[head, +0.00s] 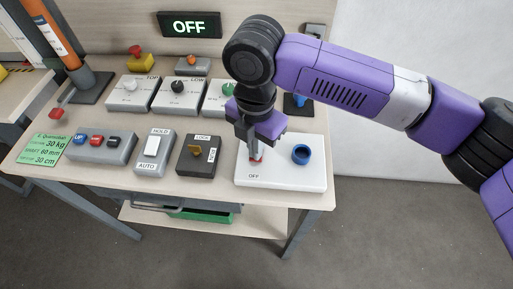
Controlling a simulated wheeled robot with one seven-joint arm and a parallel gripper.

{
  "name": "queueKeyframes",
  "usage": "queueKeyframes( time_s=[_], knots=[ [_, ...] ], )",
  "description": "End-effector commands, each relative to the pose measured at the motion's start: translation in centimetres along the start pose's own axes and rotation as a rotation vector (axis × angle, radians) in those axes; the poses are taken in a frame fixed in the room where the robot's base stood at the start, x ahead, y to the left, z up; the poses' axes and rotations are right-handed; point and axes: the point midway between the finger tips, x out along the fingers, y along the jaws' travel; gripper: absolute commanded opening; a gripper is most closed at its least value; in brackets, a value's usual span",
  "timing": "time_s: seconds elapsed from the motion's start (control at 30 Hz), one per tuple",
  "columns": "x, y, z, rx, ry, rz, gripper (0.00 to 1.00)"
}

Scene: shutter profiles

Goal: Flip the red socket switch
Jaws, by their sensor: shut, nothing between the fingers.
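The red socket switch (258,158) is on the left half of a white plate (283,182) at the right front of the table. Only a little of its red shows, because my gripper covers most of it. The word OFF is printed on the plate below it. A blue round socket (301,154) sits to its right on the same plate. My gripper (254,153) points down over the red switch with its fingers shut and nothing between them. Its fingertips are at or just above the switch; I cannot tell whether they touch.
Dial boxes (178,95) stand behind. A black sign (189,25) reads OFF. The table's front edge (285,202) is close.

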Motion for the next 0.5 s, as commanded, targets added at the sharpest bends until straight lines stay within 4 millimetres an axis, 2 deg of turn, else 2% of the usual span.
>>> queueKeyframes(
  time_s=[0.5],
  knots=[
    [-3.5,0.0,0.0,0.0,0.001,-0.001,0.0]
  ],
)
